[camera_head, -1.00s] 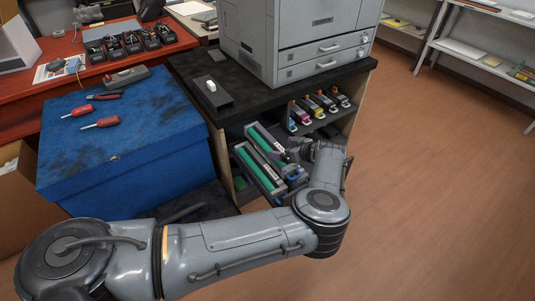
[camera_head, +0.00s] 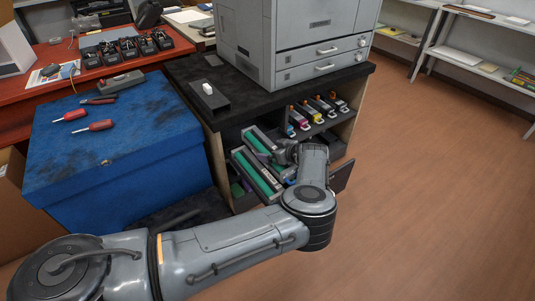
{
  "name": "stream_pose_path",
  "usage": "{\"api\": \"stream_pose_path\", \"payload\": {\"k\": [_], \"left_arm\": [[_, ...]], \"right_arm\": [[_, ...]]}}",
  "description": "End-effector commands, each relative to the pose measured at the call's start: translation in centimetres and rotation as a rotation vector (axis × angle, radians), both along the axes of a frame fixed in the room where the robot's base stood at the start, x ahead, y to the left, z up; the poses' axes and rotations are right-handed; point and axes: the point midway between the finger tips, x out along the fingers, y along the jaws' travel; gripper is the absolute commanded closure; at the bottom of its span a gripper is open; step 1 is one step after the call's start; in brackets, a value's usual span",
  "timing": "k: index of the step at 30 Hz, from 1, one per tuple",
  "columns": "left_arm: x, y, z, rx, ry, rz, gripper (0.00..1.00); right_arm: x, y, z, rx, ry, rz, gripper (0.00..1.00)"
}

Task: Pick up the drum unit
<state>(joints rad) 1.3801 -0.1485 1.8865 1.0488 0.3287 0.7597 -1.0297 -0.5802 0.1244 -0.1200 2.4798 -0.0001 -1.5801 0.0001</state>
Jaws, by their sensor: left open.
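Two drum units with long green rollers and grey frames lie tilted, side by side, in the lower opening of the black cabinet. The nearer drum unit (camera_head: 257,172) is on the left. The farther drum unit (camera_head: 262,141) lies just behind it. My left gripper (camera_head: 277,157) is open at the right ends of these units, close above them. Its fingertips are small and dark here, so contact cannot be told. My left wrist hides part of the units' right ends. My right gripper is not in view.
The cabinet (camera_head: 190,72) carries a large grey printer (camera_head: 305,35). Several colored toner cartridges (camera_head: 318,112) sit on a shelf right of the drum units. A blue chest (camera_head: 110,150) with screwdrivers stands at left. The floor (camera_head: 430,200) at right is clear.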

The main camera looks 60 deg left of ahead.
Motion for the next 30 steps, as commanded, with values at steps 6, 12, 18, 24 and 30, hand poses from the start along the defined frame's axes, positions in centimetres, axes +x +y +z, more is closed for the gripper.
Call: {"api": "stream_pose_path", "payload": {"k": [6, 12, 18, 24, 30], "left_arm": [[0.00, -0.02, 0.01, 0.000, 0.000, 0.000, 0.28], [-0.01, -0.02, -0.01, 0.000, 0.000, 0.001, 0.58], [0.01, 0.05, 0.16, 0.004, -0.002, 0.001, 0.80], [-0.01, 0.04, 0.23, 0.003, 0.000, 0.002, 0.80], [0.02, 0.06, 0.93, 0.004, 0.000, 0.000, 0.80]], "right_arm": [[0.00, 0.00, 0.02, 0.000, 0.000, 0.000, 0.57], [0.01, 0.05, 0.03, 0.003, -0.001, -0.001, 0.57], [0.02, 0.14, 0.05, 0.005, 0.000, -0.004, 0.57], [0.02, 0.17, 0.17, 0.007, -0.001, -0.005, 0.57], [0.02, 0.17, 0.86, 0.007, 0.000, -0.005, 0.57]]}}
